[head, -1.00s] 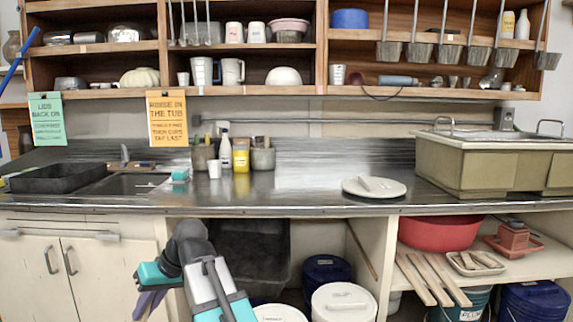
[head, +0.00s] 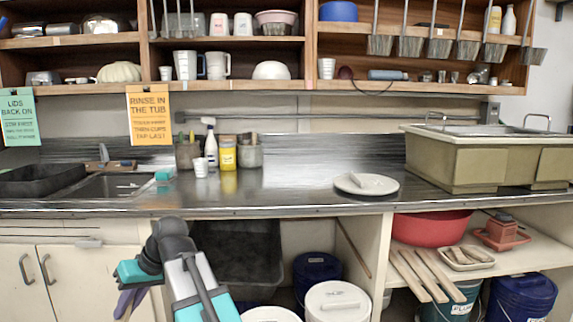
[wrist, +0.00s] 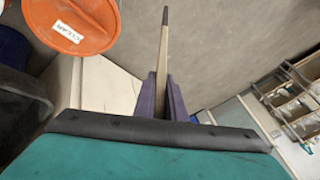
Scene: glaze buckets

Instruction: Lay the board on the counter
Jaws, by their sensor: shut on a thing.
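My gripper (wrist: 162,100), with purple fingers, is shut on a thin pale board (wrist: 162,58) with a dark tip, seen nearly edge-on in the wrist view. In the head view my gripper (head: 130,302) hangs low at the left, below the counter's front edge and in front of the white cupboard doors. The board cannot be made out there. The metal counter (head: 290,190) has a bare stretch in the middle, between the cups and bottles and a round white lid (head: 352,186).
A tub (head: 470,165) stands on the counter at the right; a sink (head: 115,186) and black tray (head: 40,180) are at the left. Wooden slats (head: 425,277) lie on the shelf below. An orange lid (wrist: 72,22) shows in the wrist view. Ladles (head: 410,47) hang above.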

